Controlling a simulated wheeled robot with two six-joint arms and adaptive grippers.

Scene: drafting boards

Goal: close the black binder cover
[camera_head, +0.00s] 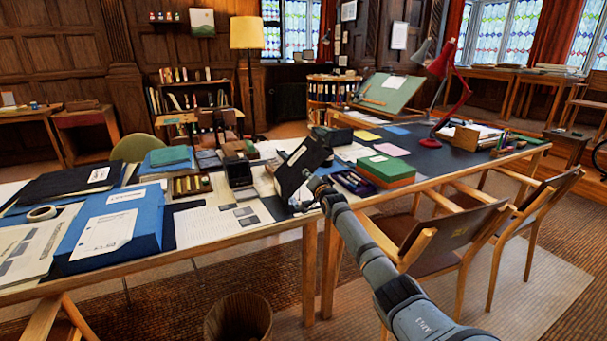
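The black binder cover (303,162) stands raised and tilted near the middle of the long table, with a white label on its face. Papers lie around its lower edge, and the rest of the binder is hard to make out. My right arm reaches in from the lower right. My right gripper (316,184) is at the cover's lower right side, touching it or very close. Its fingers are too small and dark to tell whether they are open or shut. My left gripper is not in view.
Blue box files (118,225) and another black binder (72,182) lie at the table's left. A stack of green and orange books (386,171) and a dark pencil tray (353,182) sit right of the cover. A red lamp (452,90) stands farther right. Chairs stand along the front.

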